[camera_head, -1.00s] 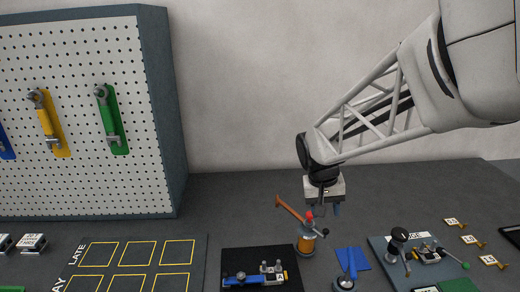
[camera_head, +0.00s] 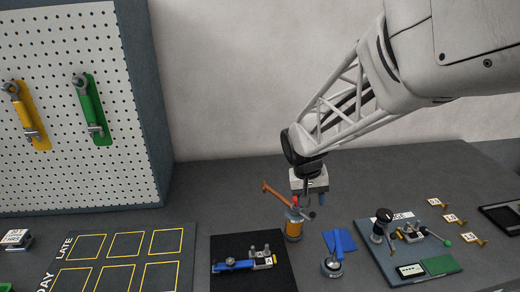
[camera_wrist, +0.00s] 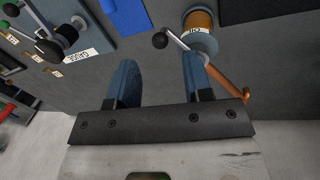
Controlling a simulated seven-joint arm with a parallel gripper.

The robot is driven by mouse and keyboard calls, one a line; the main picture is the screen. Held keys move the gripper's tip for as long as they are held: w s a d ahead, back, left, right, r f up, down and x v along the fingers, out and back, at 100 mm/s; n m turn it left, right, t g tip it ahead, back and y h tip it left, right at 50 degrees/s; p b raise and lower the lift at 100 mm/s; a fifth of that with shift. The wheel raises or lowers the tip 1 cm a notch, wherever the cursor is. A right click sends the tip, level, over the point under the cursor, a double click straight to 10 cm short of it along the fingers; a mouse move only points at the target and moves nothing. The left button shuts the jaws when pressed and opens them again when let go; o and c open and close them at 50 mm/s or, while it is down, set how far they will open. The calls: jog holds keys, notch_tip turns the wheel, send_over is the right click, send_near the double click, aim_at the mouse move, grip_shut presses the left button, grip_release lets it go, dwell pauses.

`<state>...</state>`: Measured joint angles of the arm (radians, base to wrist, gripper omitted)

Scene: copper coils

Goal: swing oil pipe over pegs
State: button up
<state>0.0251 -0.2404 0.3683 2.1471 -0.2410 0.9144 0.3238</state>
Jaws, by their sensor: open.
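The oil station is an upright canister (camera_head: 294,224) with an orange band and a red top; its label reads OIL in the wrist view. A copper-brown pipe (camera_head: 275,192) slants up and left from its top. In the wrist view the pipe (camera_wrist: 226,82) runs past the right finger, partly hidden by it. A lever with a black ball (camera_wrist: 160,40) sticks out from the canister. My gripper (camera_head: 312,197) is open and empty, pointing down above and behind the canister. Its two blue fingers (camera_wrist: 160,80) stand wide apart. I cannot tell surely which parts are the pegs.
A black mat (camera_head: 225,246) with a blue tool lies left of the canister. A blue pad (camera_head: 339,240) and round-based stand lie right. Further right are a gauge board (camera_head: 400,273) and several brass tags (camera_head: 455,219). A pegboard (camera_head: 60,150) stands back left.

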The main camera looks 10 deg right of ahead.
aim_at(312, 213)
jog(key=shift+s+d+f, duration=0.1)
jog(key=shift+d+f, duration=0.05)
jog(key=shift+f, duration=0.7)
jog(key=shift+w+d+f, duration=0.1)
jog(key=shift+d+f, duration=0.1)
jog(key=shift+f, duration=0.65)
jog(key=shift+s+d+f, duration=0.1)
jog(key=shift+d+f, duration=0.05)
jog(key=shift+f, duration=0.7)
grip_shut()
